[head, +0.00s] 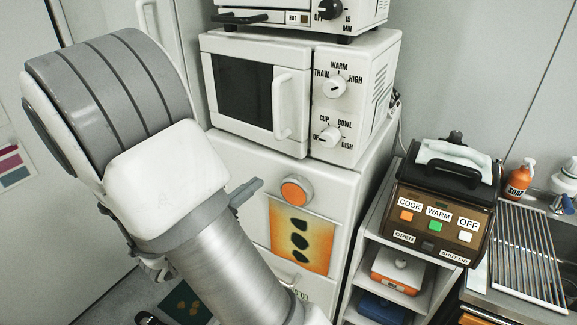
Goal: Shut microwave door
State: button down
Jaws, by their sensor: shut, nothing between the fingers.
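The white microwave (345,105) stands on a white cabinet in the middle of the head view. Its door (241,90) has a dark window and a white upright handle (287,105). The door looks shut, with its front in line with the knob panel, and I see no gap. My arm fills the left foreground and hides the lower left of the cabinet. A grey bar, seemingly the tip of my gripper (247,192), sticks out from behind my arm. It is below the microwave, apart from the door, and looks shut and empty. The rest of the gripper is hidden.
A toaster oven (300,12) sits on the microwave. The cabinet below has an orange round button (294,192) and a picture panel (302,236). At right, a brown cooker (440,212) stands on a shelf unit, beside a soap bottle (519,178) and a drying rack (528,255).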

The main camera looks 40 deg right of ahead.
aim_at(297, 152)
jog(key=x, duration=1.4)
jog(key=shift+w, duration=0.1)
jog(key=shift+x, duration=1.35)
jog(key=shift+a, duration=0.1)
